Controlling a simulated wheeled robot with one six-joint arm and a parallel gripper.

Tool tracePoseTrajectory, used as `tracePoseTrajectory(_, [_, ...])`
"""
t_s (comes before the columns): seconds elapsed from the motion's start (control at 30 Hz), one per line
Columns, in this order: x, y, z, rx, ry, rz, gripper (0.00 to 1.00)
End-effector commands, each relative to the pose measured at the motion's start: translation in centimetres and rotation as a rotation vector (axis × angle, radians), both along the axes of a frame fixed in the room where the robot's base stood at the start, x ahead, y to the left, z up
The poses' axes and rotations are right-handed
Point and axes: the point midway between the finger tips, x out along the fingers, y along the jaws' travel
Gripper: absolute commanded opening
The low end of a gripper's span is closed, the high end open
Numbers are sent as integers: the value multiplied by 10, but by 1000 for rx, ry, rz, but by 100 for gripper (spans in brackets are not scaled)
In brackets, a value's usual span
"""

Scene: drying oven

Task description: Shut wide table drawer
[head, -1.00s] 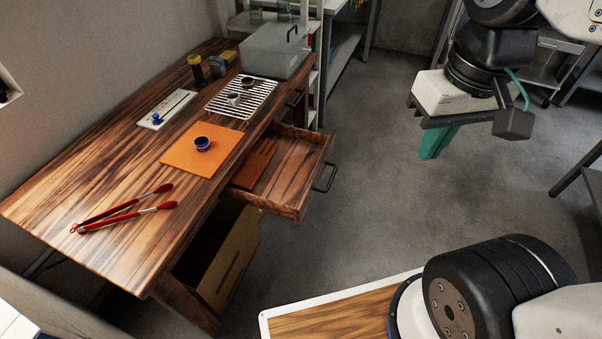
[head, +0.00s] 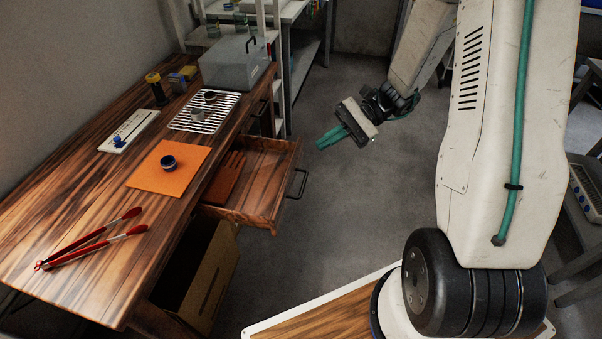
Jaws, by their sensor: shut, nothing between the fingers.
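The wide table drawer (head: 262,187) is pulled out from the right side of the wooden table (head: 75,200). Its dark bar handle (head: 298,183) is on its right-hand front. A reddish-brown slatted object (head: 226,178) lies inside. My gripper (head: 328,138), with green fingers, is shut and empty. It hangs over the floor to the upper right of the handle, apart from the drawer, with its fingers pointing left toward the table side.
An orange mat (head: 152,184) with a dark blue cup (head: 168,162), red-handled tongs (head: 95,240), a wire rack (head: 190,123) and a grey box (head: 232,75) are on the table. A cardboard box (head: 212,280) stands below. The floor right of the drawer is clear.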

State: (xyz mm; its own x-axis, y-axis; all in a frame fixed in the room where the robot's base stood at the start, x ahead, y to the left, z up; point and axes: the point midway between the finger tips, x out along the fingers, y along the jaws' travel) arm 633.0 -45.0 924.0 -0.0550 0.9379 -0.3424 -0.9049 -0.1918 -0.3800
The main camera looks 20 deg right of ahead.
Motion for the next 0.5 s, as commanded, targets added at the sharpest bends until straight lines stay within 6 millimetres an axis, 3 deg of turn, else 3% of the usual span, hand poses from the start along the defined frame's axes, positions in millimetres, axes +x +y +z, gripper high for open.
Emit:
tracePoseTrajectory(0.03, [8,-10,-21,51,40,-66,0])
tracePoseTrajectory(0.2, [31,-40,-86,210,143,-295,0])
tracePoseTrajectory(0.4, [40,-73,-164,360,243,-550,0])
tracePoseTrajectory(0.5, [38,-83,-193,409,274,-643,0])
